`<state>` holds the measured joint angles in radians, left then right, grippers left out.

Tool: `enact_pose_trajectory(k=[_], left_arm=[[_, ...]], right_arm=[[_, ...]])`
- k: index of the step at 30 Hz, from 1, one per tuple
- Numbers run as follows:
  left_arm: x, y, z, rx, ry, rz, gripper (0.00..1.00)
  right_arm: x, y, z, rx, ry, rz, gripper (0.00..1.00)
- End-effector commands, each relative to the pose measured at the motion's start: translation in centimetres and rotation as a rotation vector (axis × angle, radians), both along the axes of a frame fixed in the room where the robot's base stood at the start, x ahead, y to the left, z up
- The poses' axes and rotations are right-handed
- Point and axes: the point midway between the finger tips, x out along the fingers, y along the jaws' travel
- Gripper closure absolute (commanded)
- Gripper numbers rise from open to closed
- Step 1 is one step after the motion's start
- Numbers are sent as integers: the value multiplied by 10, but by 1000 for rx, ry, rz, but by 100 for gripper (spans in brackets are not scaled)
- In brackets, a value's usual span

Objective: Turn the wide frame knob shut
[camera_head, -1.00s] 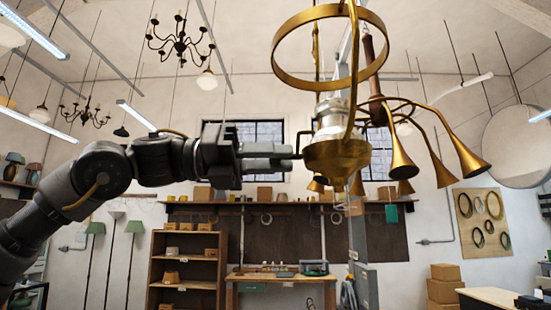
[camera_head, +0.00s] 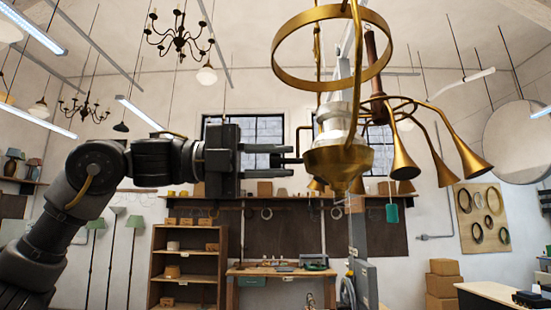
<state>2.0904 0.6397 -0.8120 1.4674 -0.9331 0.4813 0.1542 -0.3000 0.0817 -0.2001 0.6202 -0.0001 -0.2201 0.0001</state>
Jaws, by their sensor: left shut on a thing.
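A wide brass ring frame (camera_head: 283,65) hangs at upper centre, with brass bars running down to a white socket part (camera_head: 335,118) and a brass cup (camera_head: 338,162). My left gripper (camera_head: 288,156) reaches in level from the left and is shut at the lower end of this piece. The fingertips hide most of what they hold. My right gripper is not in view.
A brass fixture with horn-shaped arms (camera_head: 402,160) hangs close on the right. A grey upright post (camera_head: 358,235) stands below and behind the frame. Shelves (camera_head: 187,262) and a workbench (camera_head: 280,272) are further back. The air below my left gripper is clear.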

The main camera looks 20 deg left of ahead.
Motion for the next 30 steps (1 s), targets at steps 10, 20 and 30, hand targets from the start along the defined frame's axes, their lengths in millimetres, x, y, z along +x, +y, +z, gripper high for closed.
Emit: enact_pose_trajectory(k=[10,20,30], left_arm=[[0,0,1,-43,170,-1,100],[0,0,1,-54,216,0,100],[0,0,1,-55,217,0,77]], right_arm=[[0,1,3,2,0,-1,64],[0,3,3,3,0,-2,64],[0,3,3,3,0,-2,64]])
